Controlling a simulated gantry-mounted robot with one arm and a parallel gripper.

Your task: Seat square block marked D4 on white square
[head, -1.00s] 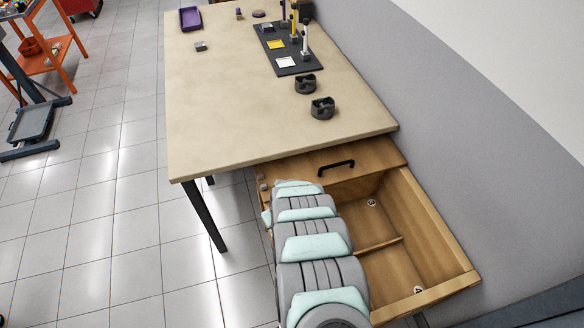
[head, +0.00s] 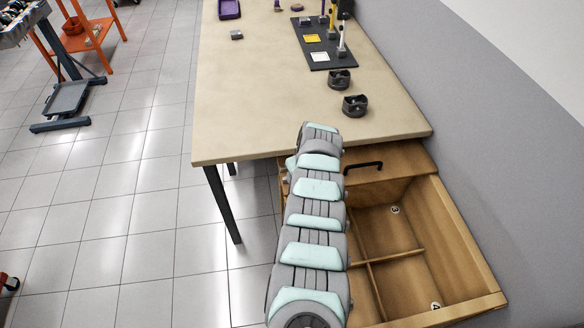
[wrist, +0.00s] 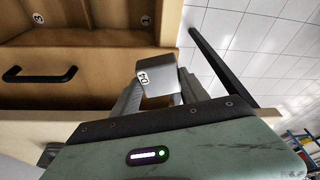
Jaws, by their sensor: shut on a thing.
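In the wrist view, my gripper (wrist: 158,92) is shut on a grey metallic square block (wrist: 155,68). The block carries a small white label that looks like D4, seen sideways. It is held in front of the open drawer and the table's edge. In the head view, my arm hides the gripper and the block; its far end is at the table's front edge. The white square (head: 319,57) lies on the near end of a dark mat (head: 328,64) on the table, well beyond my arm. Its face looks bare.
The open wooden drawer (head: 463,240) has numbered compartments. A yellow square (head: 312,38) and upright posts (head: 341,42) are on the mat. The table's left part (head: 240,100) is mostly clear.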

